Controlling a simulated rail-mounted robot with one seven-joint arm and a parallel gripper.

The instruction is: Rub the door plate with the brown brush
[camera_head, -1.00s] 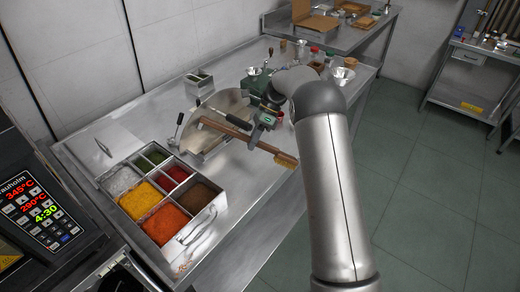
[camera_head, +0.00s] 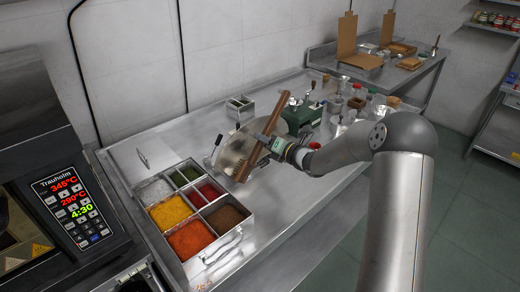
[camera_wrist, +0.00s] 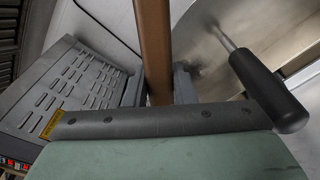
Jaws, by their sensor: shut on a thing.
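The brown brush (camera_head: 260,142) is a long wooden bar. It stands tilted in my gripper above the worktable, its top leaning right in the head view. My gripper (camera_head: 268,141) is shut around it. In the wrist view the brush (camera_wrist: 155,45) runs between the two grey fingers of my gripper (camera_wrist: 158,88). The oven (camera_head: 45,165) with a lit control panel (camera_head: 75,205) stands at the left. I cannot single out the door plate in either view.
A spice tray (camera_head: 229,242) with several coloured compartments sits on the steel worktable (camera_head: 300,185). A round metal sheet (camera_head: 231,150) lies behind the brush. A green device (camera_head: 301,117) and small jars stand to the right. A black handle (camera_wrist: 268,88) shows close in the wrist view.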

